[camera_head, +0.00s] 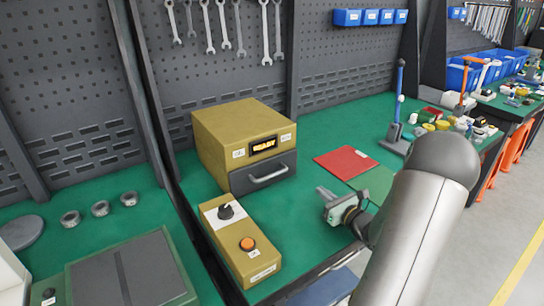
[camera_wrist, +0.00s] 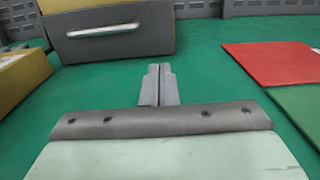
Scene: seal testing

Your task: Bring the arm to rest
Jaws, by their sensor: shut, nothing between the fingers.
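My gripper (camera_head: 322,192) is over the green worktop, in front of and to the right of the yellow tester box. In the wrist view its two grey fingers (camera_wrist: 158,72) are together with nothing between them. My pale arm comes in from the lower right of the head view and hides part of the bench behind it.
The yellow tester box (camera_head: 220,130) has a lit "READY" display and a handled drawer (camera_head: 262,180). A control box (camera_head: 240,232) with a knob and an orange button stands in front. A red mat (camera_head: 345,162) and green mat (camera_head: 376,182) lie to the right. Worktop (camera_head: 300,225) left of my gripper is clear.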

